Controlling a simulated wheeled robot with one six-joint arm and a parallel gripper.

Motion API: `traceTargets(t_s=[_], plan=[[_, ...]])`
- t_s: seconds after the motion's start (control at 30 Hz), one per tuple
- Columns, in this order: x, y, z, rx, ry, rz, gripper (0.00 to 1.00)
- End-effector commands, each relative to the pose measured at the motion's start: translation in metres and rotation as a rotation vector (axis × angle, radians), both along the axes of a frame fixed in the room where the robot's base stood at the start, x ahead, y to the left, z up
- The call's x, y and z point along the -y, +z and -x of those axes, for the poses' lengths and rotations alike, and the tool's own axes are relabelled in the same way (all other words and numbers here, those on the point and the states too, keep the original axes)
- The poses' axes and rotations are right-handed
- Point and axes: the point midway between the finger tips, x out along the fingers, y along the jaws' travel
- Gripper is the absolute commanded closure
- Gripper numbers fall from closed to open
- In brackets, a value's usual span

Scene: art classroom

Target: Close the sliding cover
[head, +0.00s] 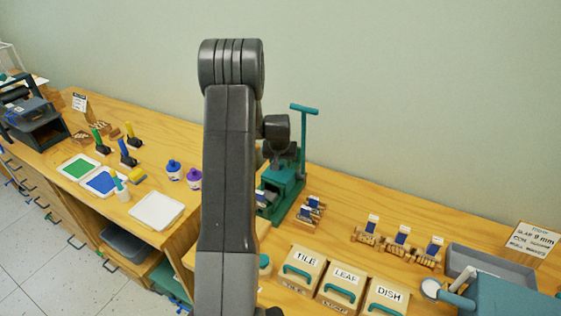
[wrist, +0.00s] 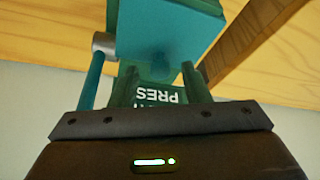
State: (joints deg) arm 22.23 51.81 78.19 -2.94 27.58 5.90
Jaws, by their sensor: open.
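No part in view can be clearly told as the sliding cover. A teal press (head: 287,196) with a tall T-shaped lever (head: 304,130) stands on the wooden bench, partly hidden behind my arm. The wrist view shows a teal block (wrist: 165,35) close by, and a dark green face with upside-down white lettering (wrist: 162,95), partly readable as "PRES". My gripper (wrist: 160,70) is open, its two fingers apart in front of that face, with nothing seen held. Whether the fingers touch the press cannot be told. In the head view my arm hides much of the gripper area.
Wooden boxes with teal handles labelled TILE (head: 301,269), LEAF (head: 340,287) and DISH (head: 385,297) stand at the front. A grey tray (head: 490,262) is at right. Bare bench lies behind the stamps.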

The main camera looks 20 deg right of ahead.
Motion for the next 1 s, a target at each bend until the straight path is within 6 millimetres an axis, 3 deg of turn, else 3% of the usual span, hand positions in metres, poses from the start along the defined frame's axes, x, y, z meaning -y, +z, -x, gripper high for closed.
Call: traceTargets(t_s=[0.03, 0.27, 0.53, 1.0], plan=[[0.0, 0.0, 0.0, 0.0, 0.0, 0.0, 0.57], [0.0, 0.0, 0.0, 0.0, 0.0, 0.0, 1.0], [-0.006, -0.001, 0.005, 0.001, 0.002, 0.001, 1.0], [-0.057, -0.001, 0.05, 0.001, 0.0, 0.0, 1.0]])
